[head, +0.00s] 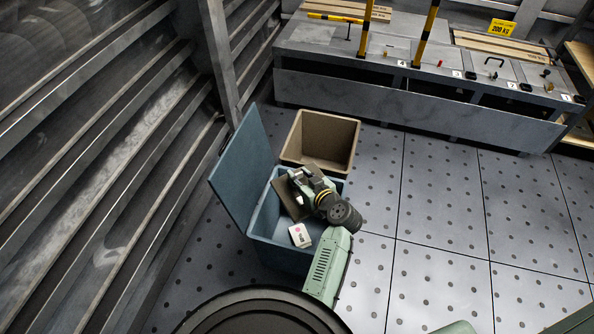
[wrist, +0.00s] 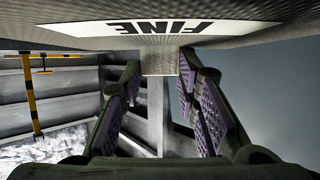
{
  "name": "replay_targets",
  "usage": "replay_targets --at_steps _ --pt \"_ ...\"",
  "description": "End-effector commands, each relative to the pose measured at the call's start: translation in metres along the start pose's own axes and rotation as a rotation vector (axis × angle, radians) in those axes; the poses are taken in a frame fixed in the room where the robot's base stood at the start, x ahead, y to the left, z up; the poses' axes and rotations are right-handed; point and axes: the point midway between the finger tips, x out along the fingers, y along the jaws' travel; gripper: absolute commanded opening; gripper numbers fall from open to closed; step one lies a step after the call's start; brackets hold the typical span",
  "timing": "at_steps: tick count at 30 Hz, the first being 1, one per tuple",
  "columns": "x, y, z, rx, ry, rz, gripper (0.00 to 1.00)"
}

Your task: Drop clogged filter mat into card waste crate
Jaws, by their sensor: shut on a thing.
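My gripper (head: 303,178) is shut on the filter mat (head: 290,200), a dark grey-brown panel. In the head view the mat shows above the opening of the blue bin, partly hidden by the gripper. In the wrist view the mat (wrist: 80,42) spans the top, with a white label reading "FINE" upside down, and my gripper (wrist: 160,66) has its fingers on either side of its near part. The card waste crate (head: 344,125) is the open tan box behind the blue bin; it looks empty.
The blue bin (head: 270,252) has its lid (head: 241,170) standing open at left. A small white box (head: 300,235) lies inside it. Slatted metal racking (head: 110,130) is at left. A grey bench (head: 400,100) stands at the back. The floor at right is clear.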

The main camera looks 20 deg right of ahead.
Motion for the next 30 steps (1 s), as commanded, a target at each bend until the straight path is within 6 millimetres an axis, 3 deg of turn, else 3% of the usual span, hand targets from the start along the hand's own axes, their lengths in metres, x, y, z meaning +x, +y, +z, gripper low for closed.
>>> replay_targets --at_steps 12,23,24,30 --pt "0.019 0.000 0.045 0.001 0.000 0.000 0.01" --pt "0.021 0.000 0.050 0.000 0.000 0.001 0.01" --pt "0.021 0.000 0.050 0.000 0.000 0.001 0.30" --pt "0.021 0.000 0.050 0.000 0.000 0.001 0.43"
